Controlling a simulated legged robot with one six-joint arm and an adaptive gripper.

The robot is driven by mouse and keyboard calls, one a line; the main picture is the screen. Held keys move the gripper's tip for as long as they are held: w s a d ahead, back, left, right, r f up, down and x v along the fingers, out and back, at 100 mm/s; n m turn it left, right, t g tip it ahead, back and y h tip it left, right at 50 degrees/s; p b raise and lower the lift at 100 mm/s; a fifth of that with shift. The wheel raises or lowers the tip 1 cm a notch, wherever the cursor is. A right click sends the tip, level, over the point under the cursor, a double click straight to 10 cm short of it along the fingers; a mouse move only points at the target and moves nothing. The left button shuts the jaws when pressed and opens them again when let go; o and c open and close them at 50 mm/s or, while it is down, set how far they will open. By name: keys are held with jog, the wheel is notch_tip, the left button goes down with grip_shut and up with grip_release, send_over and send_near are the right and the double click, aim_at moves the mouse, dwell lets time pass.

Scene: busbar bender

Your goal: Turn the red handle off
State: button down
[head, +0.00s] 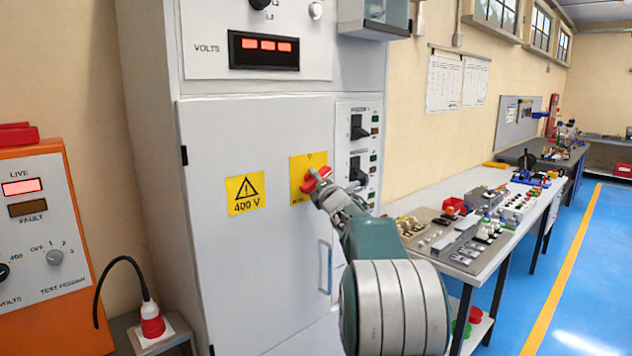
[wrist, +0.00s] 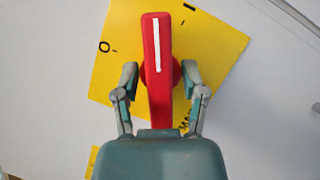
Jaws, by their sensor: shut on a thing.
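The red handle (head: 317,178) is a rotary switch on a yellow plate (head: 299,167) on the grey cabinet door. In the wrist view the handle (wrist: 158,75) is a red bar with a white stripe, over the tilted plate (wrist: 225,50). Its striped end points up in that picture, between a round "O" mark at left and a short dark mark at upper right. My gripper (wrist: 160,82) is shut on the handle, one finger on each side. In the head view my arm partly hides the handle.
A 400 V warning label (head: 246,193) and a door pull (head: 325,266) are on the cabinet door (head: 230,270). Black switches (head: 358,127) are on a panel to the right. An orange test feeder (head: 45,250) stands at left, and a cluttered workbench (head: 480,262) at right.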

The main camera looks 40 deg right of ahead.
jog(key=n+y, duration=0.1)
jog(key=n, duration=0.1)
jog(key=n+t, duration=0.1)
jog(key=n, duration=0.2)
jog(key=n+t+y, duration=0.1)
jog(key=n, duration=0.2)
jog(key=shift+d+f+y, duration=0.15)
jog(key=shift+f+y, duration=0.15)
jog(key=n+y, duration=0.2)
jog(key=n, duration=0.2)
jog(key=n+t+y, duration=0.1)
jog(key=n+y, duration=0.1)
jog(key=n, duration=0.2)
jog(key=shift+n+y, duration=0.3)
jog(key=shift+n, duration=0.4)
jog(key=c, duration=0.5)
grip_release()
jog(key=shift+r, duration=0.1)
